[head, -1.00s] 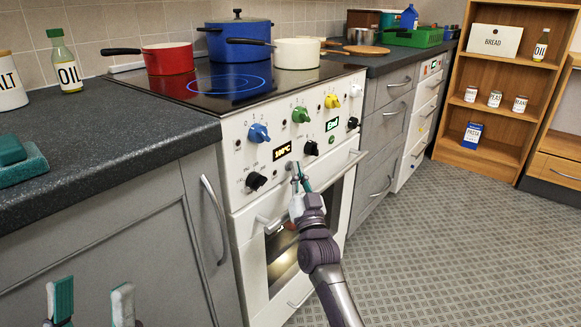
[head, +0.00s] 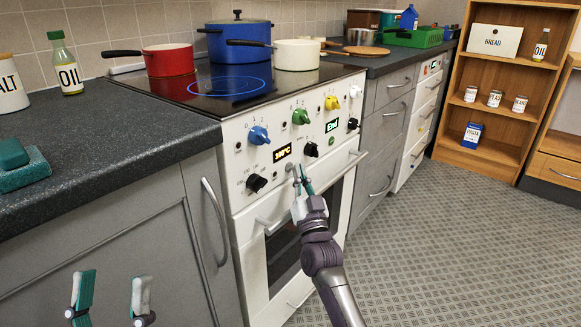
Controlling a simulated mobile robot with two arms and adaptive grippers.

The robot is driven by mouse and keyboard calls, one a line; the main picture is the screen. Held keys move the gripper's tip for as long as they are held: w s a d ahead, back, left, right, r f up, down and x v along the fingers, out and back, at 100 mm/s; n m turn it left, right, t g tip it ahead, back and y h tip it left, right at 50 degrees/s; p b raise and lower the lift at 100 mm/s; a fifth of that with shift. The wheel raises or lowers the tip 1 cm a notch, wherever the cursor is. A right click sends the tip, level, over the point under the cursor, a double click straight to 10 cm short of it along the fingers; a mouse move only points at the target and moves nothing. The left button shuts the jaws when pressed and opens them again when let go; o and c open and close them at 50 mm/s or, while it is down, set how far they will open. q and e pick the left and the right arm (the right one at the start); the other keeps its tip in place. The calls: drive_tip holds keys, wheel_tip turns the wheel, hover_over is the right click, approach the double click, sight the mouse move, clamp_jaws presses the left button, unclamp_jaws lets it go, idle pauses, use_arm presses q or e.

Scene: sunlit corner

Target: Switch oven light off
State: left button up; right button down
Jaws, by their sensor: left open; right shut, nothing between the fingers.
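My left gripper (head: 110,297) is open and empty at the lower left, in front of the grey cabinet.
A red pan (head: 168,58), a blue pot (head: 238,42) and a cream pan (head: 297,54) stand on the black hob. The oven door handle runs below the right fingertips. The patterned floor on the right is clear.

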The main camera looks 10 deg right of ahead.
use_arm(q)
drive_tip(key=shift+w+f, duration=0.2)
drive_tip(key=shift+w, duration=0.05)
use_arm(e)
drive_tip(key=shift+s+d, duration=0.1)
drive_tip(key=shift+s+d+p, duration=0.35)
drive_tip(key=shift+s+p, duration=0.05)
drive_tip(key=shift+p, duration=0.1)
use_arm(q)
drive_tip(key=w+f+g+y+p, duration=0.1)
drive_tip(key=w+f+g+y, duration=0.1)
drive_tip(key=f+g, duration=0.3)
drive_tip(key=w+f+g+y+p, duration=0.2)
drive_tip(key=f+g, duration=0.3)
drive_tip(key=f, duration=0.4)
drive_tip(key=shift+w+a+f+g, duration=0.15)
drive_tip(key=shift+w+a+g, duration=0.15)
drive_tip(key=shift+a, duration=0.15)
use_arm(e)
drive_tip(key=shift+s+d, duration=0.75)
drive_tip(key=shift+s, duration=0.25)
drive_tip(key=shift+s+d, duration=0.7)
drive_tip(key=shift+s, duration=0.25)
